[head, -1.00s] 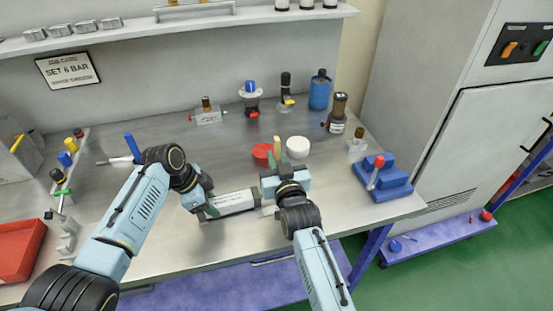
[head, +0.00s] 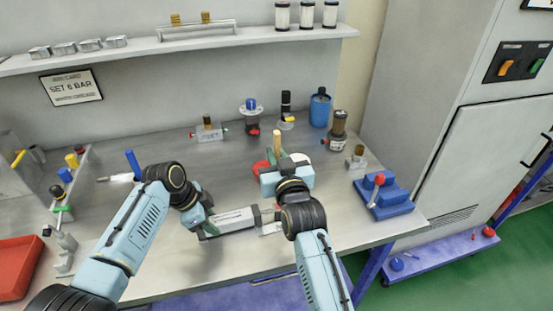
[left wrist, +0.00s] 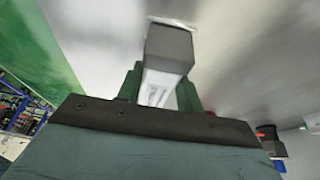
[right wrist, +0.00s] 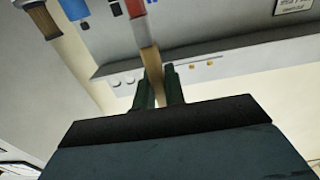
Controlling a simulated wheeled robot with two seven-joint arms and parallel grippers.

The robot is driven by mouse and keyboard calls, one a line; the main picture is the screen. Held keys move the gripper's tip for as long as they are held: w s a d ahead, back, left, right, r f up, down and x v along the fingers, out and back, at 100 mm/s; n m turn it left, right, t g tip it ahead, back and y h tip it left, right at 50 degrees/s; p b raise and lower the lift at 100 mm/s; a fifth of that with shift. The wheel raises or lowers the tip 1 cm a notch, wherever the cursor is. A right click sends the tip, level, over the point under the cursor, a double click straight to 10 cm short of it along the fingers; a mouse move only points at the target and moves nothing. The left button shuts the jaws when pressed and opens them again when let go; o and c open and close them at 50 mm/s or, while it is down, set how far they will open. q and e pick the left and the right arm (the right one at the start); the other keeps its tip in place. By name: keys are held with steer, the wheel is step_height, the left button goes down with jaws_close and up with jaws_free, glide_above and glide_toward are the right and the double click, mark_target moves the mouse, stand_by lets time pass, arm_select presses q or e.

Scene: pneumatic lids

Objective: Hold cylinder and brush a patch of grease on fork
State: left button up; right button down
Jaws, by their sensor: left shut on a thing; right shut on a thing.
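My left gripper (head: 208,224) is shut on the cylinder (head: 235,220), which lies sideways low over the table or on it. The left wrist view shows its grey end block (left wrist: 168,45) and pale labelled body between the green fingers. My right gripper (head: 279,166) is shut on the wooden handle (head: 277,138) of the brush, which points up and away. The handle (right wrist: 151,72) also shows between the fingers in the right wrist view. The fork is not clear; my right wrist hides much of the area at the cylinder's right end. I cannot make out any grease.
Valves and a blue bottle (head: 320,108) stand along the back. A blue stepped block (head: 384,195) is at the right, a red tray (head: 18,268) at the left.

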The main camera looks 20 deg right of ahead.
arm_select(q)
steer(key=shift+s+f, duration=0.2)
steer(key=shift+f, duration=0.1)
steer(key=o, duration=1)
steer(key=shift+w, duration=0.1)
steer(key=shift+r, duration=0.15)
steer(key=shift+w+a+r, duration=0.15)
steer(key=shift+r, duration=0.35)
steer(key=v, duration=1.1)
